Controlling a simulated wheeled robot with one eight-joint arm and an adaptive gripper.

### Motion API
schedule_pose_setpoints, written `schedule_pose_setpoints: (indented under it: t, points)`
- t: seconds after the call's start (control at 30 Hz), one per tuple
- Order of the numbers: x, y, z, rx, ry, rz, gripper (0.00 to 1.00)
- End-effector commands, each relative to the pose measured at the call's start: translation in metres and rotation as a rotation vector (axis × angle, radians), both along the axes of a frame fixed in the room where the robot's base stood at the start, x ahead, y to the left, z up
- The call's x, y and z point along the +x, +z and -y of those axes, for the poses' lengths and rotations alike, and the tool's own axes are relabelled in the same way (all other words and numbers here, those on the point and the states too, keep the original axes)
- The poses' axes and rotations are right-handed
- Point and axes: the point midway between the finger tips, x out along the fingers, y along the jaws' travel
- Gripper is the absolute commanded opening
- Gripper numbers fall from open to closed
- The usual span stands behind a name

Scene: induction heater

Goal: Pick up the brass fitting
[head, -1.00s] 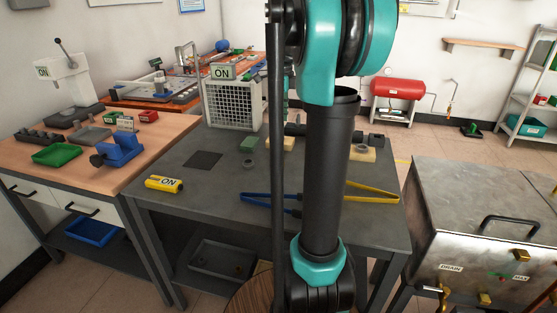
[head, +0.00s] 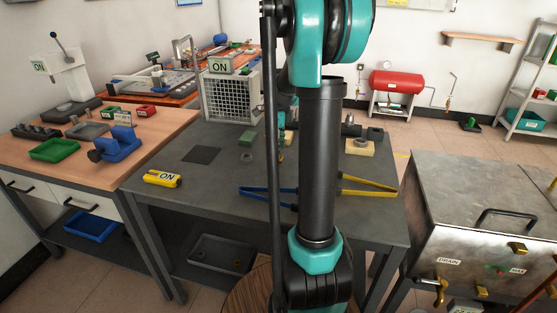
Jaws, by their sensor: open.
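I cannot make out the brass fitting with certainty; my arm covers the middle of the grey table (head: 215,180). My gripper (head: 281,155) shows only as a narrow teal and dark strip between my arm's links, over the back half of the table. Its fingers are mostly hidden, and I see nothing held in it. To the right of my arm, a beige block (head: 360,149) with a grey ring (head: 360,141) on it sits near the table's back edge. Part of another light block (head: 289,137) shows close beside the gripper.
Blue tongs (head: 252,191) and yellow tongs (head: 370,192) lie on the table, partly behind my arm. A metal tank (head: 480,190) stands right.

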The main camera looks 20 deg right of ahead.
Motion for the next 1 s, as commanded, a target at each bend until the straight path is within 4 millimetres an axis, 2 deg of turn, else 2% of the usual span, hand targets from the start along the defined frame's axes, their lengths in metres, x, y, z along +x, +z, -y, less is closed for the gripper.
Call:
schedule_pose_setpoints:
  t: [0.1,0.23,0.53,0.93,1.0]
  points:
    - [-0.001,-0.018,-0.003,0.000,0.001,0.000,0.52]
    - [-0.001,-0.032,-0.003,0.000,0.000,0.000,0.52]
    - [-0.001,-0.035,-0.003,0.000,0.000,0.000,0.52]
    - [-0.001,-0.035,-0.003,0.000,0.000,0.000,0.02]
    - [-0.001,-0.035,-0.003,0.000,0.000,0.000,0.00]
